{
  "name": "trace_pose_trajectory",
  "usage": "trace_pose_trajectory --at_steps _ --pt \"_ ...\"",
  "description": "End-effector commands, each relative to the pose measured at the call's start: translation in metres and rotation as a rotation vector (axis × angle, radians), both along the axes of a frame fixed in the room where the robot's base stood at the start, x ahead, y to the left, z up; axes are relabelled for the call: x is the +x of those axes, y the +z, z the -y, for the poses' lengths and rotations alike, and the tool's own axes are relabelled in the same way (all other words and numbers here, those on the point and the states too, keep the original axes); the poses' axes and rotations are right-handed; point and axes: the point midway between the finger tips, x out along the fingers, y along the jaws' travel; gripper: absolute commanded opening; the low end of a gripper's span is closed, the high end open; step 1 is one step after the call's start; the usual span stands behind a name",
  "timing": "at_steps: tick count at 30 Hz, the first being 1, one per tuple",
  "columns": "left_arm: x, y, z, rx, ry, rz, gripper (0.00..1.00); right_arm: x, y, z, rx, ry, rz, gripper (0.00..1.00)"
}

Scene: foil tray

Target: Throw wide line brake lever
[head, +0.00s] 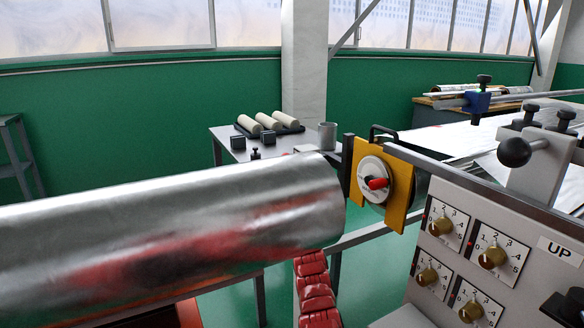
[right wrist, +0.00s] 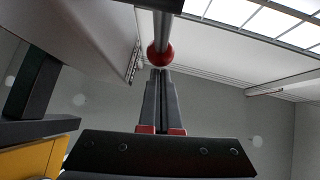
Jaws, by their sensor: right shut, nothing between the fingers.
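A lever with a red ball knob (right wrist: 160,54) on a metal rod comes down from the top of the right wrist view. My right gripper (right wrist: 160,74) is shut and empty, with its fingertips just below the knob. I cannot tell whether they touch it. In the head view a red handle (head: 376,183) sits at the centre of a round pale disc on a yellow plate (head: 398,200), at the right end of the foil roll. I cannot make out the ball-knob lever in the head view. My left gripper is not in view.
A large shiny foil roll (head: 180,222) fills the left of the head view. A grey control panel (head: 440,268) with several dials stands at the right. A small table (head: 222,133) with pale rolls and a grey cup (head: 327,136) is behind.

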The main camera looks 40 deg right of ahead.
Motion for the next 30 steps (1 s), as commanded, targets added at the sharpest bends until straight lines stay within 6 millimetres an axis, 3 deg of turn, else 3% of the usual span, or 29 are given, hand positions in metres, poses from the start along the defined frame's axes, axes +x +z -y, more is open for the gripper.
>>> trace_pose_trajectory --at_steps 30 --pt "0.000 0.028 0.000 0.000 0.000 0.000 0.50 0.039 0.003 0.010 0.034 -0.001 -0.137 0.00"
